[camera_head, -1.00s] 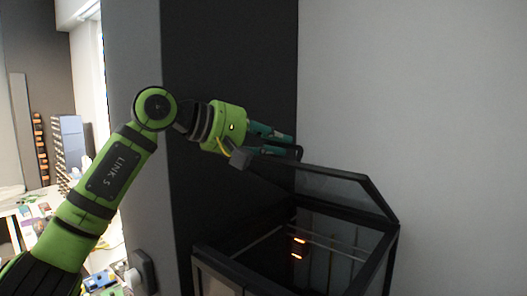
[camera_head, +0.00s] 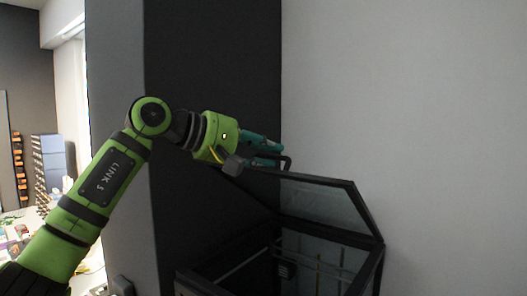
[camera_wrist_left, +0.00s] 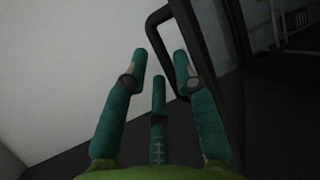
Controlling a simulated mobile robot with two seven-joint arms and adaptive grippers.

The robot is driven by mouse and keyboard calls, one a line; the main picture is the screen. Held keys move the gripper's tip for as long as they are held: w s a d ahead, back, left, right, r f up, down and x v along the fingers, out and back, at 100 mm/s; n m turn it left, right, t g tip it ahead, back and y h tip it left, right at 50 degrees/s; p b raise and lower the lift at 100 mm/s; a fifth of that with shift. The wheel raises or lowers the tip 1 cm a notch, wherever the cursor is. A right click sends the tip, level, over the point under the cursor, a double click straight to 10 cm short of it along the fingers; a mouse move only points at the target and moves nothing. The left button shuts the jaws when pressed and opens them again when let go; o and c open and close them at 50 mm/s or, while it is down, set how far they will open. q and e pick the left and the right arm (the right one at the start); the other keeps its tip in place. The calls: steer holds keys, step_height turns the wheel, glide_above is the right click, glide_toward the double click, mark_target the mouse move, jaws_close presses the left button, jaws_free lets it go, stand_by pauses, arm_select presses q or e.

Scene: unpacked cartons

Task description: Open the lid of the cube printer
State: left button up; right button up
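The cube printer (camera_head: 192,283) is a black-framed box at the bottom of the head view. Its lid (camera_head: 325,203), a glass panel in a black frame, is raised and tilted, with the inside showing below. A black bar handle (camera_head: 289,163) stands at the lid's raised edge. My left gripper (camera_head: 275,150) is at that handle, its teal fingers beside it. In the left wrist view the handle (camera_wrist_left: 152,22) passes close to the right-hand finger of the gripper (camera_wrist_left: 160,68). The fingers stand apart there, not closed on the bar. My right gripper is not in view.
A dark panel and a grey pillar (camera_head: 115,130) stand behind my left arm. A plain pale wall (camera_head: 420,110) is behind the printer. A cluttered white desk (camera_head: 90,265) and shelves with bins (camera_head: 48,160) are at the far left.

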arm_select(q)
steer(key=shift+a, duration=0.15)
steer(key=v, duration=1.1)
steer(key=shift+s+a, duration=0.2)
steer(key=shift+s, duration=0.1)
steer(key=shift+r, duration=0.15)
